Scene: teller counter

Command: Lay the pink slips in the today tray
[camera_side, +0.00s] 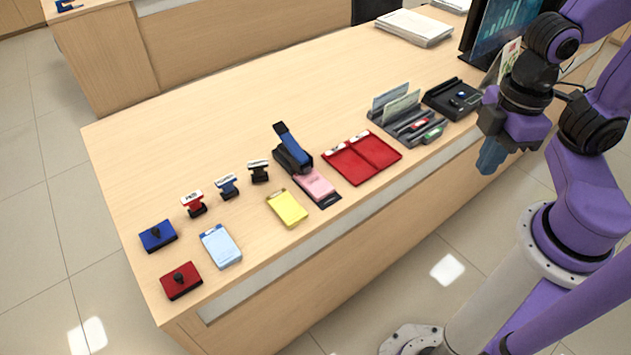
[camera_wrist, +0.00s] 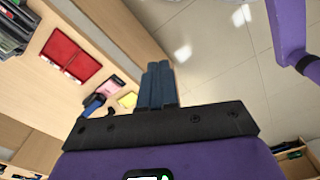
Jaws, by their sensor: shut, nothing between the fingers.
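The pink slips (camera_side: 314,184) lie as a pad on a dark base on the counter, in front of the blue-and-black stapler-like device. They also show small in the wrist view (camera_wrist: 109,84). A red tray with two compartments (camera_side: 362,158) sits right of them; both compartments look empty, and white labels sit on its back edge. It also shows in the wrist view (camera_wrist: 70,57). I cannot read which compartment is today. My gripper (camera_side: 489,157) is shut and empty, off the counter's front edge at the right. Its blue fingers are together in the wrist view (camera_wrist: 158,84).
A yellow pad (camera_side: 288,207) and a light blue pad (camera_side: 221,246) lie left of the pink slips. Several stamps and two ink pads, blue (camera_side: 158,236) and red (camera_side: 181,281), stand further left. A grey organizer (camera_side: 408,119) stands right of the tray. The counter's back left is clear.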

